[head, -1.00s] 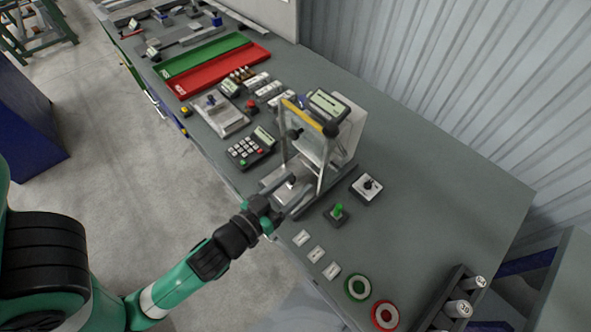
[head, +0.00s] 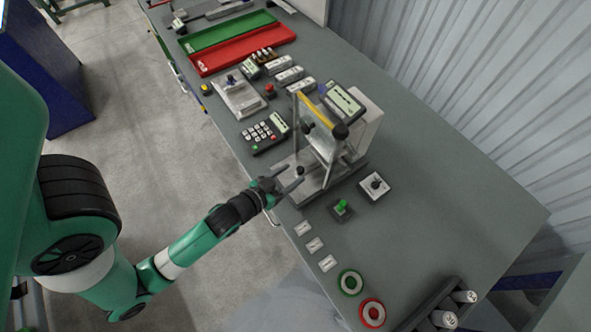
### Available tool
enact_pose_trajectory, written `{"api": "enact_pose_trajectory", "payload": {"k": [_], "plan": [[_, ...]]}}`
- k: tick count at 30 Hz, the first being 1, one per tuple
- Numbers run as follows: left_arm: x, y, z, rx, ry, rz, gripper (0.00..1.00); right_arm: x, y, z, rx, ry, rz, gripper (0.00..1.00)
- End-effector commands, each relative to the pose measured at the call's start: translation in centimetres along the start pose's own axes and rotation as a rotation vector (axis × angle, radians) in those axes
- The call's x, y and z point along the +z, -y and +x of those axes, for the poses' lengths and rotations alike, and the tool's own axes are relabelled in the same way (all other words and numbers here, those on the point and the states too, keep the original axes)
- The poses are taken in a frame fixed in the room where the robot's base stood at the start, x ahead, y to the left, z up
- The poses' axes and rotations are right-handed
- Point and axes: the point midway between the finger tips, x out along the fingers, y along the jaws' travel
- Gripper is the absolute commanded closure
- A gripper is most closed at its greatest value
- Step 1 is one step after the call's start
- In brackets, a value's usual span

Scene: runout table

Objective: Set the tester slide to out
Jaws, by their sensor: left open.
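The tester (head: 362,130) stands on the bench, a light box with a grey display and a clear guard frame topped by a yellow bar. At its front foot is a metal slide plate (head: 318,182) with a small dark knob (head: 300,169). My left gripper (head: 294,175) is open at the front edge of this plate, its fingers pointing toward the tester. The knob shows just beyond the fingers; I cannot tell whether they touch it. The fingers partly hide the plate's front. My right gripper is not in view.
A keypad (head: 264,133) lies left of the tester. A green-topped switch (head: 341,207) and a knob box (head: 374,186) stand to its right. Green and red rings (head: 350,282) and a dark rack (head: 436,309) are nearer.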

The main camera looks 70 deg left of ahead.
Motion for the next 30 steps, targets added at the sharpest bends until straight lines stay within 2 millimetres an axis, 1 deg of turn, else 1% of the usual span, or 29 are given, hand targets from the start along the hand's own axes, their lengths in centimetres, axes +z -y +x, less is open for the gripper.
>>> {"api": "enact_pose_trajectory", "payload": {"k": [1,3,6,14,15,17,21,23,24,25,30], "plan": [[0.1,0.0,1.0,-0.001,-0.001,0.000,0.38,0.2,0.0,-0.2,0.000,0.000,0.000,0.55],[0.1,0.0,1.9,0.000,0.000,0.000,0.38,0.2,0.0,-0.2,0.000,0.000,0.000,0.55],[0.1,0.0,2.6,0.000,0.000,0.000,0.38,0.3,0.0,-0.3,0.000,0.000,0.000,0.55],[0.1,0.0,2.8,0.000,0.001,0.001,0.38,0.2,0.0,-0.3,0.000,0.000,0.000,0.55],[0.1,0.0,2.8,0.000,0.001,0.001,0.42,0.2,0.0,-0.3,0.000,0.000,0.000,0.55],[0.1,0.0,2.8,0.000,0.001,0.001,0.53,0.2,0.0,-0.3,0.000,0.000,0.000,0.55],[0.1,0.0,2.8,0.001,0.001,0.001,0.78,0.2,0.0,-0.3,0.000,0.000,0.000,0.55],[0.1,0.0,2.8,0.001,0.001,0.001,0.89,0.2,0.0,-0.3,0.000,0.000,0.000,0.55],[0.1,0.0,2.8,0.001,0.001,0.001,0.96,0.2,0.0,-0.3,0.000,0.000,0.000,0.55],[0.1,0.0,2.8,0.001,0.001,0.001,1.00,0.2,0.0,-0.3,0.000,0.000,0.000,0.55],[0.1,0.0,2.8,0.001,0.001,0.001,1.00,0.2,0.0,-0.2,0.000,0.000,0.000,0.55]]}}
